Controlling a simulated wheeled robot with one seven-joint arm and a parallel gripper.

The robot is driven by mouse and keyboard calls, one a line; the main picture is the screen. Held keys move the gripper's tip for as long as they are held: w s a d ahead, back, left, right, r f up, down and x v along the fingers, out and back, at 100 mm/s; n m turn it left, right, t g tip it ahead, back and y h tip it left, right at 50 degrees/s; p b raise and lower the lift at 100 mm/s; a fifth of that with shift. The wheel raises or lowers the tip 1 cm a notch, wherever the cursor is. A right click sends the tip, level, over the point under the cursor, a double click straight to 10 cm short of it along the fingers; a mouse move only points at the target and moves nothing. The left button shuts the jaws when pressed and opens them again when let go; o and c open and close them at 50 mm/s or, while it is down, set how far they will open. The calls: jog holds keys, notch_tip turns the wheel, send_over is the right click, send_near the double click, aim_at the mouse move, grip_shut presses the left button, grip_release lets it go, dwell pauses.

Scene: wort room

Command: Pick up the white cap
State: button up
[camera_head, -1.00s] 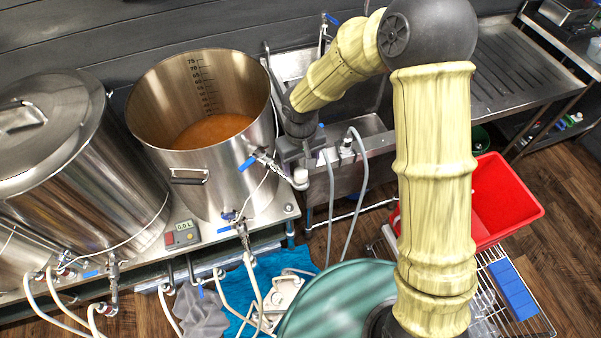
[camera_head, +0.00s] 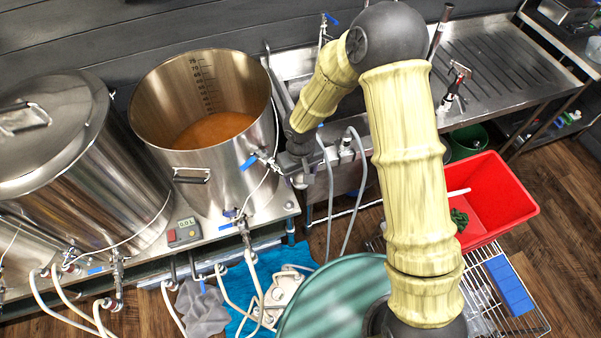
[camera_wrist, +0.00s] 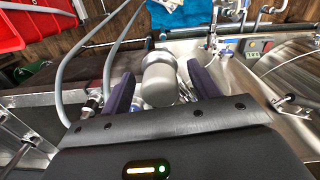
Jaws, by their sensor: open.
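The white cap (camera_wrist: 158,82) is a pale, rounded cylinder in the middle of the wrist view. My gripper (camera_wrist: 161,70) is open, with one dark finger on each side of the cap. A gap shows between the cap and the right finger; contact on the left is hard to tell. In the head view the white cap (camera_head: 299,182) is small and partly hidden below my gripper (camera_head: 297,168), beside the open kettle's valve at the bench edge.
The open steel kettle (camera_head: 205,150) with amber liquid stands just left of my gripper. Grey hoses (camera_head: 357,190) hang close on the right. The sink and drainboard (camera_head: 500,60) lie behind. A red bin (camera_head: 505,200) and a green round lid (camera_head: 330,300) are lower right.

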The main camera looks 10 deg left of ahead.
dwell(0.4)
jog(key=c, duration=1)
jog(key=shift+r, duration=0.1)
jog(key=shift+c, duration=0.2)
notch_tip(320, 180, up, 10)
jog(key=shift+f+b, duration=0.1)
jog(key=shift+b, duration=1.1)
jog(key=shift+r+p, duration=1.8)
jog(key=shift+r, duration=0.5)
